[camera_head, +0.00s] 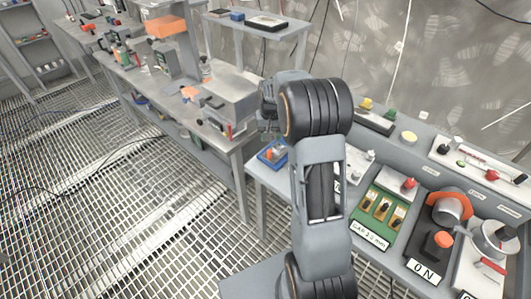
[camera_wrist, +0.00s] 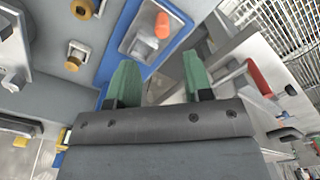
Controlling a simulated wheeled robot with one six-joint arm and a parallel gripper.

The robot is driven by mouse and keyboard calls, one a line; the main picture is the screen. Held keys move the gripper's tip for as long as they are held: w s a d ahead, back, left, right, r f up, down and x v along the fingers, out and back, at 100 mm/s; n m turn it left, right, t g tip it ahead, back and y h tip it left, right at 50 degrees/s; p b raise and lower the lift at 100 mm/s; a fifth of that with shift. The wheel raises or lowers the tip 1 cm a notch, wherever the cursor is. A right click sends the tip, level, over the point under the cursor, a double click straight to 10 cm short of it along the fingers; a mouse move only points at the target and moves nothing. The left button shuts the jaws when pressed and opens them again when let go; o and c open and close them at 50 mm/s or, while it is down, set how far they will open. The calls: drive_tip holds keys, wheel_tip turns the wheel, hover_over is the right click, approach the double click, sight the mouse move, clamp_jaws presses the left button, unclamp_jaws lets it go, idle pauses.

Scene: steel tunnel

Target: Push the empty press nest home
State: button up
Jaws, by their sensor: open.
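No part is plainly marked as the press nest, and I cannot tell which one it is. A black unit (camera_head: 440,215) with an orange ring and an orange-topped block stands on the right of the bench, above an "ON" label. A grey device with a red handle (camera_head: 490,265) stands to its right. My gripper (camera_wrist: 160,80) has two green fingers, spread apart with nothing between them. Its fingertips are near a blue-edged tray (camera_wrist: 177,38) that holds an orange piece (camera_wrist: 163,26). In the head view my arm partly hides the bench's left end, and the gripper is hard to make out.
A card with a "GAP" label (camera_head: 369,237) and a white block with a red knob (camera_head: 397,186) lie left of the black unit. Brass-coloured knobs (camera_wrist: 82,9) are left of the tray in the wrist view. A cluttered workbench (camera_head: 232,95) stands beyond; grated floor (camera_head: 120,220) lies left.

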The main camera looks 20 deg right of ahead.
sight(270, 151)
wheel_tip(270, 151, down, 9)
drive_tip(key=shift+a+r, duration=0.1)
drive_tip(key=shift+r, duration=0.05)
drive_tip(key=shift+c, duration=0.2)
clamp_jaws()
idle(0.4)
